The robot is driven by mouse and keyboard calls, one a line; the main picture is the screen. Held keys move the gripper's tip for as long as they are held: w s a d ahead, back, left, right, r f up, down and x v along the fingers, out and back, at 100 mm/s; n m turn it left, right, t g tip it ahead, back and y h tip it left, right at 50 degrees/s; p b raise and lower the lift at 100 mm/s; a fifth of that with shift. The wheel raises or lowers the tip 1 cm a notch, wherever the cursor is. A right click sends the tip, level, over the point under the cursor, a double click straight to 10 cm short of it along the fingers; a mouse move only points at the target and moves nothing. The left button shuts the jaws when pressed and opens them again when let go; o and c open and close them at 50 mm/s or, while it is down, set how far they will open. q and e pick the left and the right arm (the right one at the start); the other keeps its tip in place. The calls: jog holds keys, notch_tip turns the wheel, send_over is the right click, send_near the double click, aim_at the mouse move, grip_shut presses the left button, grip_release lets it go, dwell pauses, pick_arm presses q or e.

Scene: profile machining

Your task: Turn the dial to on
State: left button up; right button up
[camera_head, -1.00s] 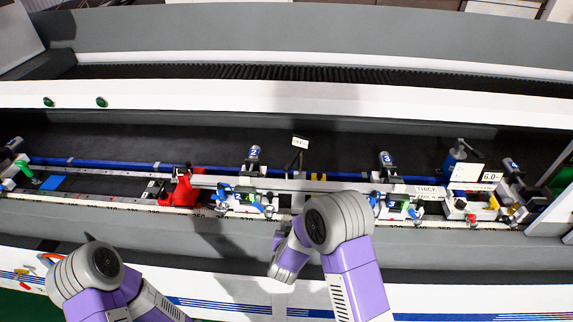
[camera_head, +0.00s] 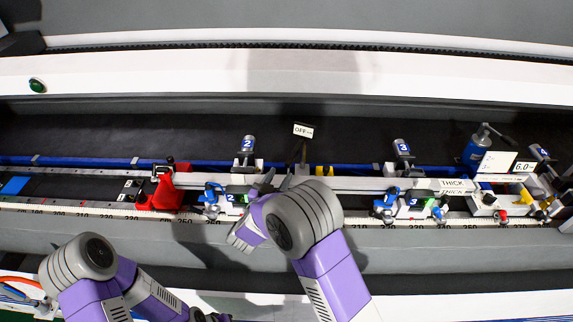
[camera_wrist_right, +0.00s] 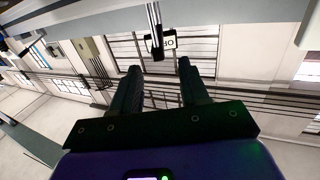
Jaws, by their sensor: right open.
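The dial is not clearly shown as a round knob. A small white sign reading OFF with an arrow (camera_head: 303,130) stands above a dark upright post (camera_head: 304,153) at the middle of the machine. My right gripper (camera_head: 268,182) is just left of and in front of the post's foot, partly hidden by my own wrist. In the right wrist view its two dark fingers (camera_wrist_right: 160,68) are apart with nothing between them. A dark rod (camera_wrist_right: 155,30) and a small sign (camera_wrist_right: 169,42) show just beyond the fingertips.
A red clamp (camera_head: 165,190) stands left of my right gripper. Numbered blue-and-white clamps stand along the rail, including clamp 3 (camera_head: 402,150). A THICK label (camera_head: 454,184) and a 6.0 sign (camera_head: 524,167) are at the right. A green button (camera_head: 37,85) is at the upper left.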

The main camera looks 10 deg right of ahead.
aim_at(287, 165)
jog(key=shift+p+x, duration=0.5)
jog(key=shift+x, duration=3.05)
jog(key=shift+s+d+r, duration=0.1)
jog(key=shift+r, duration=0.05)
jog(key=shift+c, duration=0.4)
grip_shut()
